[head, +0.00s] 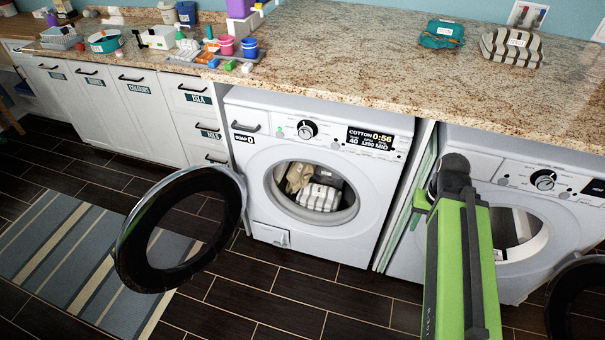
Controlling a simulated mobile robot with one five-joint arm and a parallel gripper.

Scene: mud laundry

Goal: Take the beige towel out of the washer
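The beige towel (298,178) lies bunched inside the drum of the washer (320,240), at the upper left of the opening. A white and grey striped cloth (320,197) lies in front of it and to its right, and a darker cloth shows behind. The washer's round door (128,262) stands wide open to the left. My green arm rises at the right, in front of the second machine. My gripper cannot be made out; only arm links and a dark joint show.
A second machine (480,150) stands at the right, with its door (572,300) open low at the right edge. The granite counter (350,50) overhangs both. A striped rug (75,250) lies on the left floor. Dark floor in front of the washer is clear.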

